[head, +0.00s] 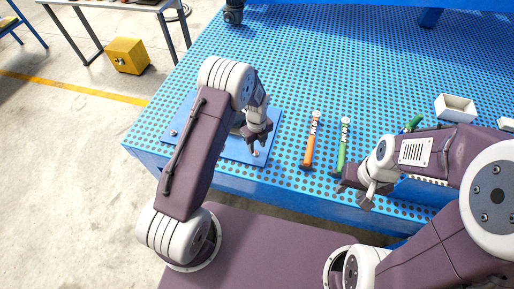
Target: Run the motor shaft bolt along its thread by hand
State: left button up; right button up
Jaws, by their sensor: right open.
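A blue plate (190,110) lies on the perforated blue table near its front left corner. A motor or its shaft bolt cannot be made out; my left arm covers the middle of the plate. A small bolt-like piece (256,153) shows at the plate's right part, just below my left gripper (255,145). That gripper points down over the plate; whether its fingers touch or hold anything is too small to tell. My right gripper (352,190) is open and empty at the table's front edge, below the green-handled tool.
An orange-handled tool (311,143) and a green-handled tool (343,145) lie on the table (320,60) between my grippers. Another green item (413,122) lies partly behind my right arm. A white bin (456,108) stands at the right. The table's back is mostly clear.

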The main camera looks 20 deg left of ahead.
aim_at(256, 152)
pick_arm(q)
jog(key=f, duration=0.2)
jog(key=a+f, duration=0.1)
jog(key=f, duration=0.1)
jog(key=shift+p, duration=0.35)
jog(key=shift+d+r, duration=0.1)
jog(key=shift+d, duration=0.2)
jog(key=c, duration=0.4)
grip_shut()
pick_arm(e)
jog(key=shift+a+r, duration=0.3)
jog(key=shift+r, duration=0.35)
pick_arm(q)
jog(key=shift+n, duration=0.3)
pick_arm(e)
jog(key=shift+f, duration=0.2)
